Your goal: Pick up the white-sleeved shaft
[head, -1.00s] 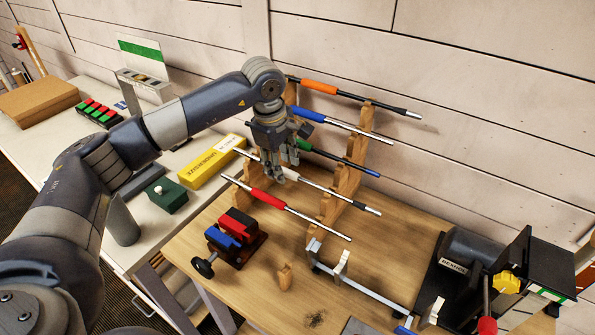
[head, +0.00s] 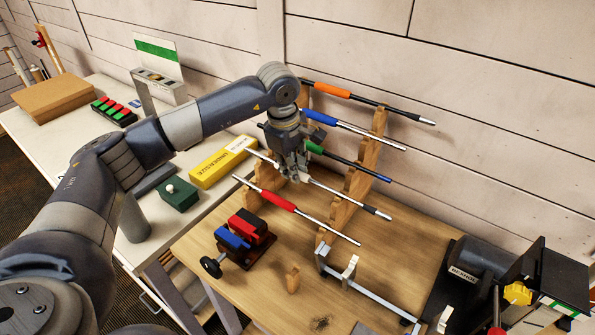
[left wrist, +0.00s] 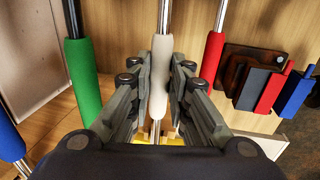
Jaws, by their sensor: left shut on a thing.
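The white-sleeved shaft (head: 345,197) lies across the wooden rack (head: 357,185), between the green-sleeved shaft (head: 350,167) and the red-sleeved shaft (head: 310,216). My left gripper (head: 295,175) is at its white sleeve and hides most of it in the head view. In the left wrist view the white sleeve (left wrist: 161,75) stands between the two fingers, and the gripper (left wrist: 160,108) is shut on it. I see no clear gap between the shaft and the rack. My right gripper is not in view.
Blue-sleeved (head: 360,131) and orange-sleeved (head: 385,104) shafts lie farther back on the rack. A vise (head: 245,235) with red and blue jaws stands in front. A black machine (head: 480,262) is at the right. A yellow box (head: 222,163) lies on the left bench.

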